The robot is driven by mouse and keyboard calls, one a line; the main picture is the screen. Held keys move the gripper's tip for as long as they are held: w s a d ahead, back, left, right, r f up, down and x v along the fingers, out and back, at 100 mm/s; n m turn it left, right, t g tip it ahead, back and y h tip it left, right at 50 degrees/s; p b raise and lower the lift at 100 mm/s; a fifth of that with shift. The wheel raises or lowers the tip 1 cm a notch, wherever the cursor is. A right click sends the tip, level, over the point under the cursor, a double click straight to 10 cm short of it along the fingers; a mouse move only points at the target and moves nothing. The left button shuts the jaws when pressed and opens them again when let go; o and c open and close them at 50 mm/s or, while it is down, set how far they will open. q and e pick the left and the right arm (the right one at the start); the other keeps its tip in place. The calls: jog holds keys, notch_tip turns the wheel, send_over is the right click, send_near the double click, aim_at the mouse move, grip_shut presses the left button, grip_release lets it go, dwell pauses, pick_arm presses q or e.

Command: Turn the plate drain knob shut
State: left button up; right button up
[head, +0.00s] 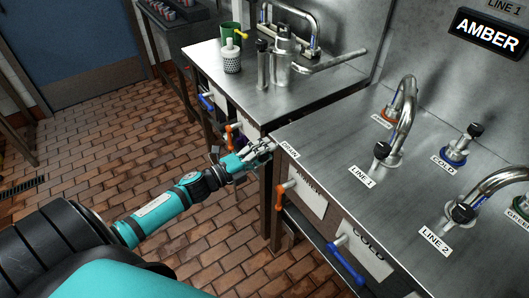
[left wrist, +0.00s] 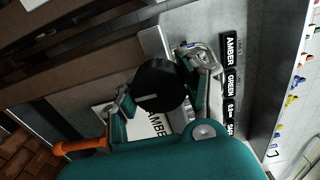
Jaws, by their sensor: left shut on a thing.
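The plate drain knob (left wrist: 158,80) is a round black knob with a short white line on its face, seen in the left wrist view. My left gripper (head: 264,148) is shut on it, with one finger on each side of the knob. In the head view the gripper is at the front left corner of the steel counter, beside the DRAIN label (head: 290,150), and it hides the knob. The white line lies roughly level in the left wrist view. My right gripper is in neither view.
An orange lever (head: 283,193) and a blue lever (head: 345,262) stick out from the counter's front below. Taps and black-topped valves stand on the counter (head: 325,145). A second bench (head: 225,75) with a green cup (head: 231,35) stands behind. The brick floor at left is clear.

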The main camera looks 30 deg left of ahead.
pick_arm(q)
jog(key=shift+f, duration=0.2)
jog(key=o, duration=1.2)
jog(key=shift+r, duration=0.15)
jog(key=v, duration=1.2)
jog(key=shift+s, duration=0.1)
